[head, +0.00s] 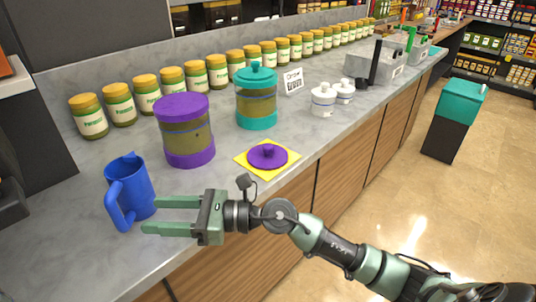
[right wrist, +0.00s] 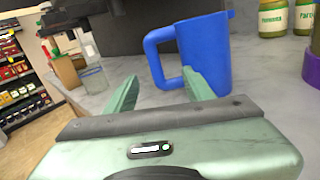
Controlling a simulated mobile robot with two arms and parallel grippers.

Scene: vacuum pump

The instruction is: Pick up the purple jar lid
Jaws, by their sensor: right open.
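The purple jar lid (head: 267,156) lies flat on a yellow square mat (head: 246,166) near the counter's front edge, its knob up. A jar with purple top and bottom bands (head: 187,133) stands behind it to the left. My right gripper (head: 152,215) is open and empty, left of the lid, with its fingers pointing left at the blue pitcher (head: 137,187). In the right wrist view the pitcher (right wrist: 207,52) stands just beyond the open fingers, its handle toward them. The lid is not in the right wrist view. My left gripper is not in view.
A teal-lidded jar (head: 256,100) stands behind the mat.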

